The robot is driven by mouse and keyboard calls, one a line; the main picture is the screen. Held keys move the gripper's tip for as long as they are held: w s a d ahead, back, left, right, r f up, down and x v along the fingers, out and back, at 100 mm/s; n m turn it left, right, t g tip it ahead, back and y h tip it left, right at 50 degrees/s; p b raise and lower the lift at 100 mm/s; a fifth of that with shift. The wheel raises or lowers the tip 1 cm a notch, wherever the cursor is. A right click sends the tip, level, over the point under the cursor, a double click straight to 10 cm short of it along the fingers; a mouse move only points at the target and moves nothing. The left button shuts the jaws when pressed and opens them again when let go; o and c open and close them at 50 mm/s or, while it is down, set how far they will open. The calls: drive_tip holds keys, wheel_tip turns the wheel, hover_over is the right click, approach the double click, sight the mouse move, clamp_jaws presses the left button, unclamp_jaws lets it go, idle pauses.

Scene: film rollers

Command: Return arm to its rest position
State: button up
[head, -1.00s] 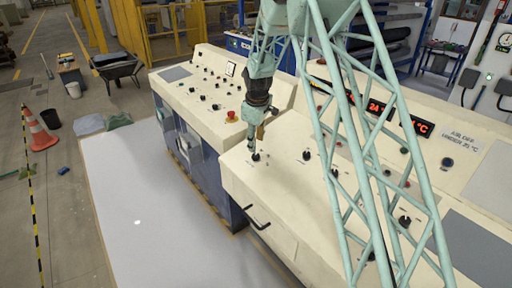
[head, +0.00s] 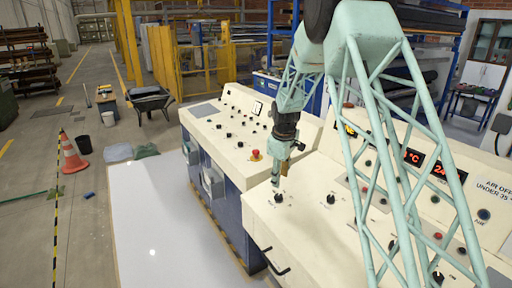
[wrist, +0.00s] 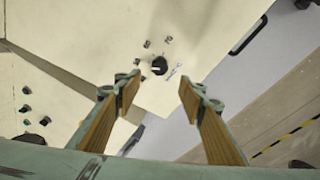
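My light-green lattice arm (head: 400,150) reaches over the cream control console. My gripper (head: 279,178) hangs pointing down just above a black knob (head: 278,197) near the console's front left corner. In the wrist view my gripper (wrist: 158,94) is open, with its two wood-coloured fingers well apart and nothing between them. The black knob also shows in the wrist view (wrist: 159,65), beyond the fingertips and apart from them.
A second console (head: 230,135) with a red emergency button (head: 256,155) stands to the left. The near console has a black handle (head: 275,262) on its front and red displays (head: 413,157) behind. A traffic cone (head: 72,154) stands on the floor at left.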

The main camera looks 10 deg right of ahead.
drive_tip(key=s+r+m+b, duration=0.2)
drive_tip(key=s+r+m, duration=0.3)
drive_tip(key=s+r, duration=2.35)
drive_tip(key=s+m+t+b, duration=0.1)
drive_tip(key=s+m, duration=0.4)
drive_tip(key=s, duration=3.2)
drive_tip(key=shift+s+f, duration=0.15)
drive_tip(key=shift+f, duration=0.3)
